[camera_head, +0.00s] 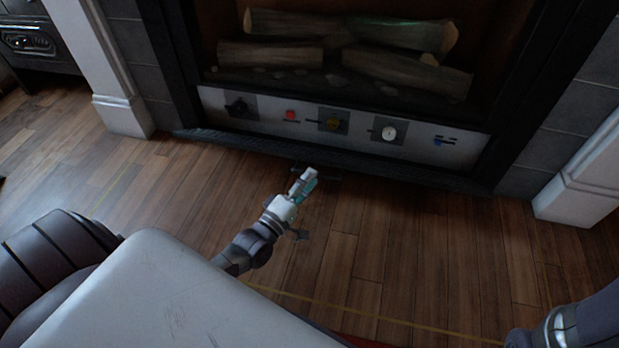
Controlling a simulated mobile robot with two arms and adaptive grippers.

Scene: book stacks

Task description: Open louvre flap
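A fireplace front (360,125) with a pale strip of controls stands ahead of me. Below the controls runs a dark, low strip (420,175) along the floor; I cannot tell for sure whether it is the louvre flap. My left gripper (307,180) is just in front of this strip, low over the wood floor, pointing towards it. Its fingers look small and close together, and I cannot tell whether they are open, shut or touching anything. Of my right arm only a part shows at the lower right corner; its gripper is out of view.
Logs (350,40) lie above in the firebox. White pillars (124,115) flank it. The wood floor (430,250) is clear.

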